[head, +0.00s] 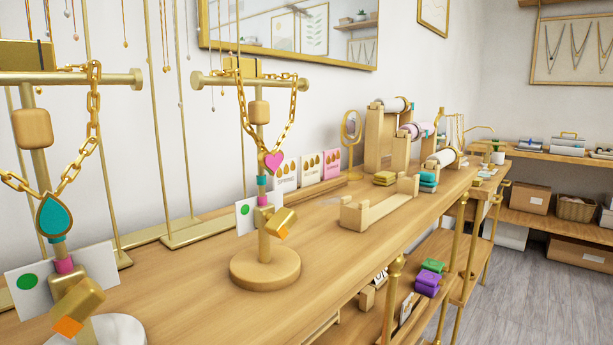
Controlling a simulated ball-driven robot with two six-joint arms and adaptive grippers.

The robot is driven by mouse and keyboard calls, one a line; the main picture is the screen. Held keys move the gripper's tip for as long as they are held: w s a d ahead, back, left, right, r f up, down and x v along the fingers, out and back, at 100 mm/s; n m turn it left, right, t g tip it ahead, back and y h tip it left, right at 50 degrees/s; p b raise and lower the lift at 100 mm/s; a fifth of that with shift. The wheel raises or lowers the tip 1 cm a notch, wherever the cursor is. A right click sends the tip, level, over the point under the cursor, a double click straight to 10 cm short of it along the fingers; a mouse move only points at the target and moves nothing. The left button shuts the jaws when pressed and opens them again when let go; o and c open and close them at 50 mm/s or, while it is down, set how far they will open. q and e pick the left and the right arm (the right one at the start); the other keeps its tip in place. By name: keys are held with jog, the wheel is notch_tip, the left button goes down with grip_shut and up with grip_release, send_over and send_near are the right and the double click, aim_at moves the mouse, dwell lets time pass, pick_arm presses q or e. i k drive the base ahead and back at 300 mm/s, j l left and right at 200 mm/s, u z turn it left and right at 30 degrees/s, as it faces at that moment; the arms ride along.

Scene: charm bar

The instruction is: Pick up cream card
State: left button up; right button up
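Three upright earring cards stand in a row against the wall at the back of the counter. The left one (285,185) and the middle one (310,180) are both pale. I cannot tell for sure which of them is the cream card. The right card (331,175) is pink. Each card carries gold drop shapes, and lettering shows on the pale ones. Neither of my grippers shows in the head view.
Two necklace stands, a nearer one (38,164) and one with a round wooden base (265,270), stand in front. The counter's front middle is clear.

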aim_at(309, 163)
jog(key=l+u, duration=0.1)
jog(key=u, duration=0.85)
jog(key=l+u, duration=0.9)
jog(key=k+l+u, duration=0.2)
jog(key=l+u, duration=0.25)
